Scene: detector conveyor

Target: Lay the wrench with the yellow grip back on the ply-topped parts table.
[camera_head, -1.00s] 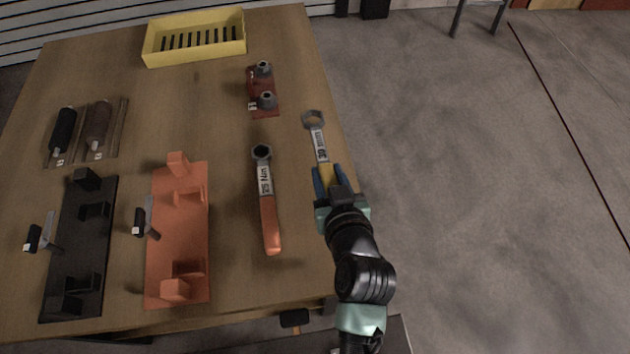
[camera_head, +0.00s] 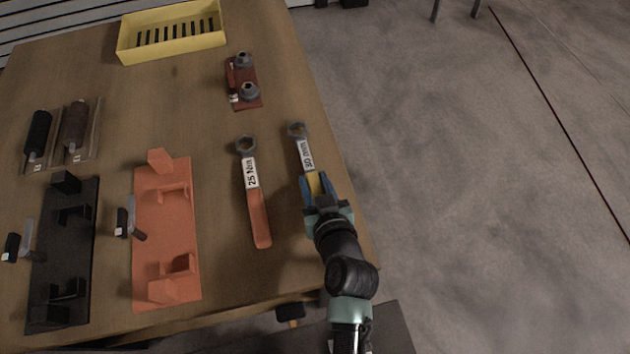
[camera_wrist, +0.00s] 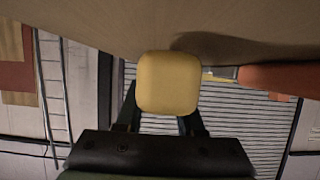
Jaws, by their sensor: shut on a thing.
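The wrench with the yellow grip (camera_head: 305,153) shows its grey ring head and a white "30 mm" label in the head view. My gripper (camera_head: 315,188) is shut on its yellow handle, most of which the jaws hide. In the wrist view the yellow handle end (camera_wrist: 168,83) fills the space between the fingers. The wrench is over the right edge area of the ply-topped table (camera_head: 210,125). The wrist view shows the wood surface close to the grip with a shadow beside it; I cannot tell whether they touch.
A red-handled "25 Nm" wrench (camera_head: 259,217) lies just left of my gripper. An orange fixture (camera_head: 165,240), a black fixture (camera_head: 62,255), a dark red block with nuts (camera_head: 243,82) and a yellow bin (camera_head: 172,45) also stand on the table. Open floor lies right.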

